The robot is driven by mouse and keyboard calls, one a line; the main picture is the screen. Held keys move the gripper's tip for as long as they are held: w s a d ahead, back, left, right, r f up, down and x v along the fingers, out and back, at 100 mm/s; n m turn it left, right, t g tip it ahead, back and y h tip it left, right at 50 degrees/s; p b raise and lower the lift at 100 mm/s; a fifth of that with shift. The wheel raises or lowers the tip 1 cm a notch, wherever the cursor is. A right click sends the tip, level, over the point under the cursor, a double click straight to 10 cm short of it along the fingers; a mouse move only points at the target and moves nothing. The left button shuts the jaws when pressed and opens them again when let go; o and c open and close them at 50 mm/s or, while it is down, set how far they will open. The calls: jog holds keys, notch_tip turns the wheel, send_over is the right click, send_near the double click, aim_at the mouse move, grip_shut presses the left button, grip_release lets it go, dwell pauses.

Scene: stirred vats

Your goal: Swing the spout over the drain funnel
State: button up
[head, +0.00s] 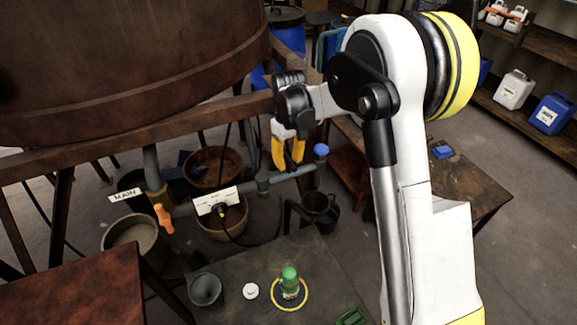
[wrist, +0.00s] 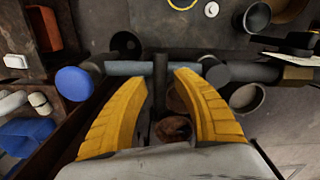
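My gripper (head: 288,163) hangs fingers-down just above the right part of a grey horizontal pipe (head: 235,190). In the wrist view, my gripper's yellow fingers (wrist: 162,84) are apart. A thin dark bar (wrist: 160,82) stands between them with gaps on both sides, crossing in front of the pipe (wrist: 138,68). A blue knob (head: 321,150) tops the pipe's right end; it also shows in the wrist view (wrist: 73,83). A black bent tube (head: 289,212), perhaps the spout, is below the pipe. A dark cone-shaped cup (head: 205,290), perhaps the drain funnel, stands on the table.
The rusty vat (head: 120,65) fills the upper left. An orange valve handle (head: 163,217) and MAIN label (head: 126,194) are left along the pipe. A green bottle (head: 289,282) stands within a yellow ring (head: 304,299) on the grey table (head: 245,265). A black pitcher (head: 322,208) is behind.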

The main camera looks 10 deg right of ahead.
notch_tip(320, 180, up, 9)
jog(key=shift+r, duration=0.15)
dwell(0.4)
jog(key=shift+s+r, duration=0.2)
jog(key=shift+r, duration=0.05)
jog(key=s+d+r+m+t, duration=0.1)
jog(key=s+r+t, duration=0.1)
jog(key=s+r, duration=0.35)
jog(key=s+d+r+m+t, duration=0.1)
jog(key=s+r+m+t, duration=0.15)
jog(key=s, duration=0.65)
jog(key=s+d+f+m+t, duration=0.1)
jog(key=s+f+t, duration=0.1)
jog(key=s, duration=1.1)
jog(key=shift+d+f+t, duration=0.15)
jog(key=shift+d+t, duration=0.2)
jog(key=shift+w+a, duration=0.1)
